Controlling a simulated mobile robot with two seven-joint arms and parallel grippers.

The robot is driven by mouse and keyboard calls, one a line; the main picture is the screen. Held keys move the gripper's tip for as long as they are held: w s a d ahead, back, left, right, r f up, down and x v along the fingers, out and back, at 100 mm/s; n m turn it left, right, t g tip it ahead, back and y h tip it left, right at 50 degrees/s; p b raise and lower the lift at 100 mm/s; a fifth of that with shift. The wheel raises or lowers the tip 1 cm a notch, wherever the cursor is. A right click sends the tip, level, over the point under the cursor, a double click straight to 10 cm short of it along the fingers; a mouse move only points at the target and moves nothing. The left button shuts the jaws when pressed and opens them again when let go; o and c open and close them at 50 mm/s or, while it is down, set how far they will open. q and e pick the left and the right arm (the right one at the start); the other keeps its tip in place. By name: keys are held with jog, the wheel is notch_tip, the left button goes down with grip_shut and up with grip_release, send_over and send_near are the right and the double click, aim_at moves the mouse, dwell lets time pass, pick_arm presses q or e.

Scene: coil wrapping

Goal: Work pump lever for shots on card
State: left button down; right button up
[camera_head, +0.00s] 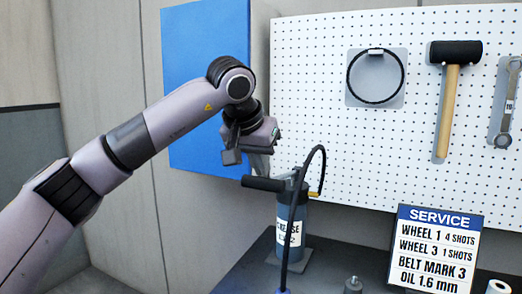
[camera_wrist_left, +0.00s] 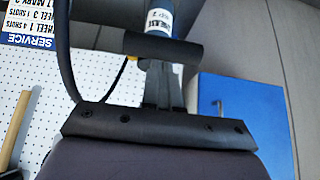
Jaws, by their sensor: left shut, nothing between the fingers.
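The grease pump (camera_head: 291,222) is an upright grey-blue cylinder with a white label, standing on the bench. Its black lever handle (camera_head: 262,184) sticks out to the left, about level, near the pump's top. In the left wrist view the handle (camera_wrist_left: 180,47) crosses near the fingertips. My left gripper (camera_head: 262,172) is shut and empty, its fingers pointing down just above the handle. I cannot tell whether they touch it. The fingers (camera_wrist_left: 160,80) show in the left wrist view. The service card (camera_head: 435,247) lists shots for wheel 1 and wheel 3. My right gripper is out of view.
A black hose (camera_head: 322,160) arches over the pump and runs down in front of it. A pegboard (camera_head: 320,100) holds a black ring (camera_head: 351,80), a mallet (camera_head: 452,95) and a wrench (camera_head: 507,105). A blue panel (camera_head: 190,90) is behind my left arm. The bench (camera_head: 335,275) has small items at right.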

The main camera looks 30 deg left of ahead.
pick_arm(q)
jog(key=shift+f, duration=0.15)
notch_tip(320, 180, down, 9)
jog(key=s+t+b, duration=0.2)
jog(key=t+b, duration=0.2)
jog(key=b, duration=0.9)
jog(key=shift+f, duration=0.2)
jog(key=shift+d+f, duration=0.1)
jog(key=s+r+p, duration=0.3)
jog(key=s+r, duration=0.5)
jog(key=r, duration=0.3)
jog(key=shift+s+d, duration=0.2)
jog(key=shift+d, duration=0.05)
